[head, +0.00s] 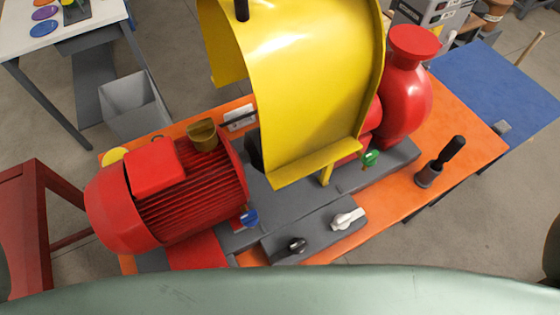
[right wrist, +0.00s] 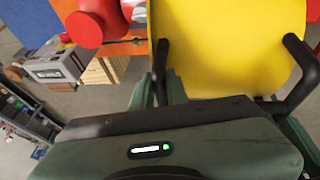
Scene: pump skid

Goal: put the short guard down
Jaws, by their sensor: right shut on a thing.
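The guard (head: 305,85) is a large curved yellow sheet with a flange along its lower edge. It stands over the middle of the pump skid, between the red motor (head: 170,190) and the red pump (head: 405,100), and hides the coupling area. I cannot tell whether its flange touches the grey base (head: 285,205). In the right wrist view the guard (right wrist: 225,45) fills the upper right, with a black bar handle (right wrist: 298,85) on it. My right gripper (right wrist: 215,102) is shut on this handle; its grip is partly hidden. My left gripper is not in view.
An orange bench top (head: 470,150) carries the skid. A black-handled tool in a holder (head: 430,175) stands at its right. Black (head: 297,244) and white (head: 347,218) knobs sit in front. A grey bin (head: 135,105), white table (head: 70,30) and blue surface (head: 500,85) lie around it.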

